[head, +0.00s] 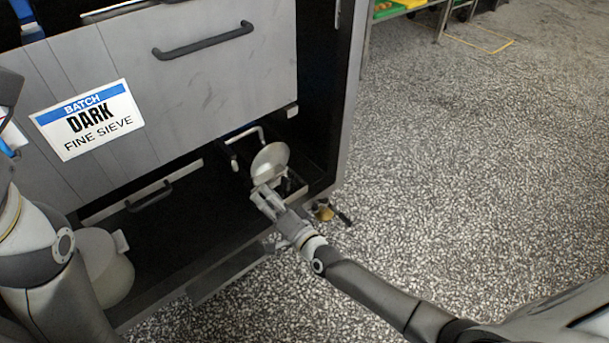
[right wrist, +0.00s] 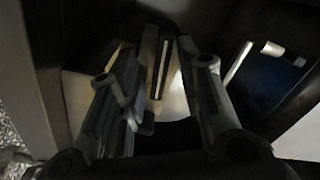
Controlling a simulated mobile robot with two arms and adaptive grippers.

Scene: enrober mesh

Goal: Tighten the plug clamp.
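My right gripper (head: 262,193) is inside the low open bay of the machine, just below a pale round disc (head: 270,162). In the right wrist view the two fingers of my right gripper (right wrist: 167,62) stand apart with a gap between the tips. A narrow dark bar and a bright strip show in that gap, against a pale surface; whether the fingers press on them I cannot tell. Small dark parts (head: 290,185) sit right beside the gripper in the head view. I cannot make out the plug clamp for certain. My left arm shows at the left, but its gripper does not.
A grey panel with a dark handle (head: 203,41) and a "DARK FINE SIEVE" sign (head: 88,120) hangs above the bay. The cabinet's side post (head: 352,100) stands to the right. A brass-coloured fitting (head: 324,211) is near the bay's lower corner. Speckled floor (head: 470,190) is clear at right.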

